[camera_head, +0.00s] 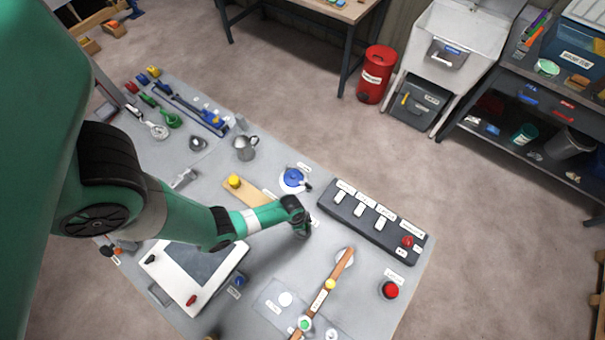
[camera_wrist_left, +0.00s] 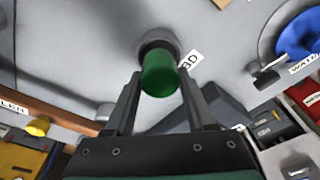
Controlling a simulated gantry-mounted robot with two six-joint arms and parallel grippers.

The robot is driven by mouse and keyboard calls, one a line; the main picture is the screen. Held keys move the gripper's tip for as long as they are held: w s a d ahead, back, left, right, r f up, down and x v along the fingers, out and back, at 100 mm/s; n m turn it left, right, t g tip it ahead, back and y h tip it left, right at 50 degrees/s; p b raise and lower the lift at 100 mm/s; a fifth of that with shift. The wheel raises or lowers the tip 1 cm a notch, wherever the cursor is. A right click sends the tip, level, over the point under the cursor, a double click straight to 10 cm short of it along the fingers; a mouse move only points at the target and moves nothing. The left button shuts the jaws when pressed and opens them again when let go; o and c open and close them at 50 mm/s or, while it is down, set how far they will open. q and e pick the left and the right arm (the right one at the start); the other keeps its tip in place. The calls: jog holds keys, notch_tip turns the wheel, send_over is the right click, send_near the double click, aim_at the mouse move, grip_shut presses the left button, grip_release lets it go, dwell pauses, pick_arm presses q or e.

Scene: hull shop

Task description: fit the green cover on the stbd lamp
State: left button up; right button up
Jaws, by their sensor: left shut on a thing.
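My left gripper (camera_wrist_left: 160,92) is shut on the green cover (camera_wrist_left: 160,76), a short green cylinder between its two fingers in the left wrist view. The cover's far end meets, or overlaps in the picture, a round grey lamp base (camera_wrist_left: 158,45). A label (camera_wrist_left: 190,61) ending in "BD" is beside that base. I cannot tell whether the cover touches the base or hovers just off it. In the head view my left gripper (camera_head: 302,229) points down over the grey bench; the cover and lamp are hidden there. My right gripper is not in view.
The blue round valve (camera_head: 292,177) and the dark switch panel (camera_head: 375,220) stand near the gripper. A wooden bar (camera_head: 341,269) with a yellow knob (camera_head: 330,284) lies on the right side of the bench (camera_head: 270,245). A red button (camera_head: 390,290) is farther right.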

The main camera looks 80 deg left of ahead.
pick_arm(q)
jog(key=shift+f+b, duration=1.25)
jog(key=shift+f, duration=0.1)
dwell(1.2)
dwell(0.4)
jog(key=o, duration=1.6)
jog(key=shift+c, duration=0.2)
notch_tip(320, 180, up, 8)
jog(key=p, duration=0.8)
jog(key=shift+r, duration=0.1)
